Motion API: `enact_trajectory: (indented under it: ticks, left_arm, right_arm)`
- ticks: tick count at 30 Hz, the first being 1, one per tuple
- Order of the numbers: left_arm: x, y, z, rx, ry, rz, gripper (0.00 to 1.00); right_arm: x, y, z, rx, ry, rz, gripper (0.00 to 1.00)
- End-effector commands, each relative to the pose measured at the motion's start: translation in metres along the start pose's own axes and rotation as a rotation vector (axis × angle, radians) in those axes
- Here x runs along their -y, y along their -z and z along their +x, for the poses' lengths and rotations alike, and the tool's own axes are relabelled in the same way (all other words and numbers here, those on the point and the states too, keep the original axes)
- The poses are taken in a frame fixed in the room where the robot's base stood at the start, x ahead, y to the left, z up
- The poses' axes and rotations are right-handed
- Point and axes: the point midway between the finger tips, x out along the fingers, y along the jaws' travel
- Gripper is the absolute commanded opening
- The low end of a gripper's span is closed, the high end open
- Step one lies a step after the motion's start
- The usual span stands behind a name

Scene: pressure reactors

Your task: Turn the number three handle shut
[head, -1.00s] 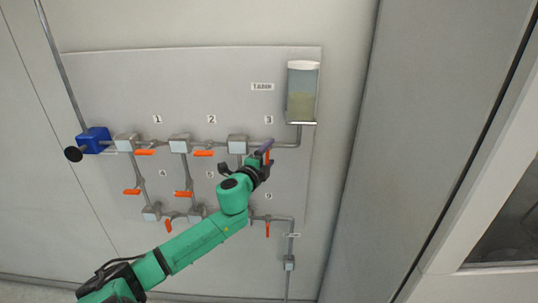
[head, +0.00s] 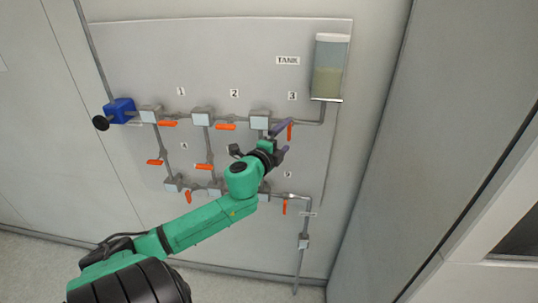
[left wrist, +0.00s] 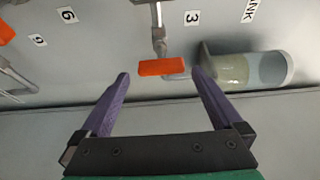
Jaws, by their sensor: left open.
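The number three handle (head: 290,131) is an orange lever just below the "3" label (head: 292,96). In the left wrist view the handle (left wrist: 163,67) lies just beyond the open fingertips (left wrist: 160,75), near the middle of the gap. There is space on both sides of it, and nothing is gripped. My right gripper is not in view.
The tank (head: 328,70) hangs above and to the right of the handle. Valve block three (head: 260,120) is to its left. The number two handle (head: 225,127) and number one handle (head: 168,124) lie along the pipe. A grey wall (head: 410,160) bounds the right.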

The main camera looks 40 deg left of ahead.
Motion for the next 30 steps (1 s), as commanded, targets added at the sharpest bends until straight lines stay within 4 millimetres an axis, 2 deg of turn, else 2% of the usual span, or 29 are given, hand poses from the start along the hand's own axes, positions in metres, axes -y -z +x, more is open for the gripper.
enact_trajectory:
  ticks: [9, 13, 17, 30]
  left_arm:
    - [-0.004, 0.0, -0.069, 0.001, -0.004, 0.0, 1.0]
    - [-0.003, 0.0, -0.092, 0.001, -0.003, 0.0, 1.0]
    - [-0.001, 0.0, -0.101, 0.001, -0.001, 0.004, 1.0]
    - [0.0, 0.0, -0.101, 0.001, -0.001, 0.004, 1.0]
  right_arm:
    - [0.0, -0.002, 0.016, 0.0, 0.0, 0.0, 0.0]
    - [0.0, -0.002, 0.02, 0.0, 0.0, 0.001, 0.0]
    - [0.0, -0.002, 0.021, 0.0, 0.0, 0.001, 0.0]
    - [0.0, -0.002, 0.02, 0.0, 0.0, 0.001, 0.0]
